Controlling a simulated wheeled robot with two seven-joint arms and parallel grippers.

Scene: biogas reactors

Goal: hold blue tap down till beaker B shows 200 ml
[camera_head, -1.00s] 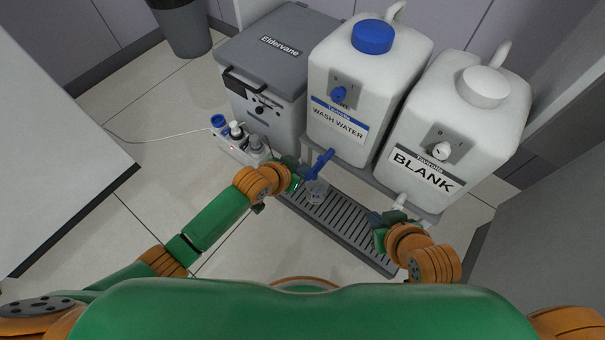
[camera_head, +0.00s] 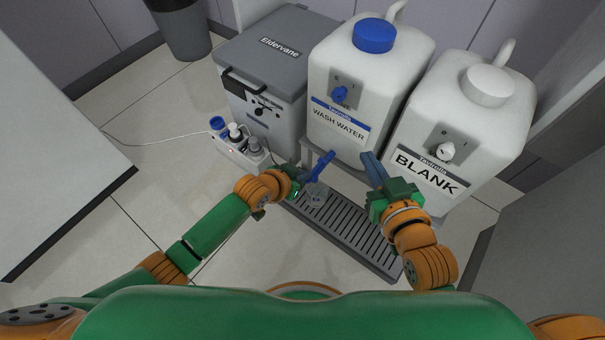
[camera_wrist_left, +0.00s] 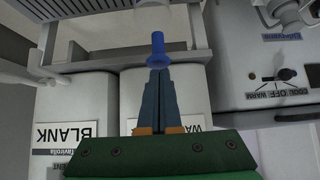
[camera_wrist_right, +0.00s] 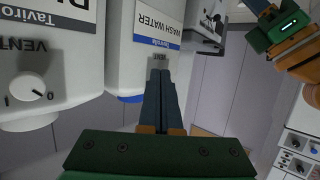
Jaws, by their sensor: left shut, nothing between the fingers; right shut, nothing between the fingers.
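The blue tap (camera_head: 323,164) sticks out below the front of the WASH WATER container (camera_head: 341,128). A clear beaker (camera_head: 316,194) stands under it on the slotted grate; its letter, scale and level are too small to read. My left gripper (camera_head: 305,174) is shut and empty beside the tap. In the left wrist view its fingertips (camera_wrist_left: 158,72) overlap the base of the blue tap (camera_wrist_left: 158,47); I cannot tell whether they touch. My right gripper (camera_head: 370,158) is shut and empty, raised in front of the gap between the two containers. Its fingers show in the right wrist view (camera_wrist_right: 159,68).
The BLANK container (camera_head: 464,125) stands right of the WASH WATER one. The grate (camera_head: 351,229) runs below both. A grey Eldervane box (camera_head: 275,55) and a small rack of bottles (camera_head: 240,150) are at left. Open floor lies front left.

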